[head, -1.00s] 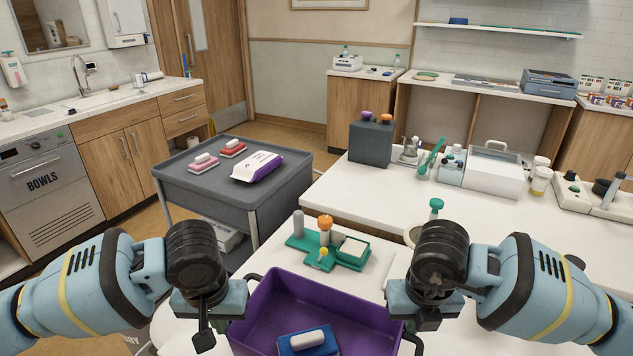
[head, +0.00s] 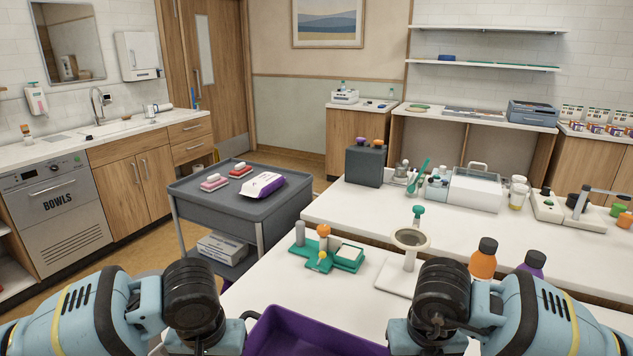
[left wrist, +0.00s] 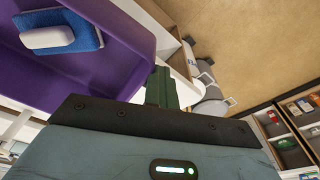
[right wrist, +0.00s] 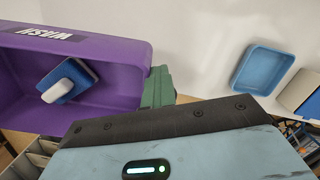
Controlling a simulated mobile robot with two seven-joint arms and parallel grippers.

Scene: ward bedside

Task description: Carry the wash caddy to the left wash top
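The wash caddy is a purple open box (head: 310,330) at the bottom of the head view, between my two grippers. The right wrist view shows its WASH label and a blue-and-white sponge (right wrist: 68,80) inside; the sponge also shows in the left wrist view (left wrist: 62,32). My left gripper (left wrist: 162,88) is at the caddy's left end, and my right gripper (right wrist: 158,88) is at its right end. Both appear shut on the end handles, which the fingers hide. The caddy looks level. A white counter with a sink (head: 120,128) stands at the far left.
A grey trolley (head: 215,205) with wipes and small red and pink items stands ahead left. The white table ahead holds a green tray (head: 318,262) and a ring stand (head: 410,240). Brown floor shows between trolley and sink counter.

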